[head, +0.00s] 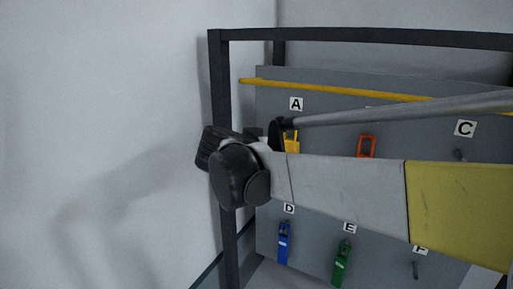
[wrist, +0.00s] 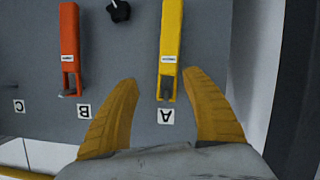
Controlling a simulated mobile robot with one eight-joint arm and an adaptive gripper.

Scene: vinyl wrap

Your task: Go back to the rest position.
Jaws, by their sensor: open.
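My gripper (wrist: 160,77) is open, its two yellow fingers apart with nothing held between them. In the wrist view, which is upside down, a yellow tool (wrist: 171,40) hangs at label A (wrist: 166,116), in line with the gap between the fingertips. Whether the fingers touch the tool or stand off the board I cannot tell. In the head view my arm covers the gripper, and part of a yellow tool (head: 291,142) shows beside it below label A (head: 296,104).
An orange tool (head: 367,146) hangs at B, also in the wrist view (wrist: 70,45). A blue tool (head: 284,243) hangs at D and a green one (head: 342,264) at E. C and F show bare hooks. A dark frame (head: 219,75) surrounds the grey board (head: 330,82); left is white wall.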

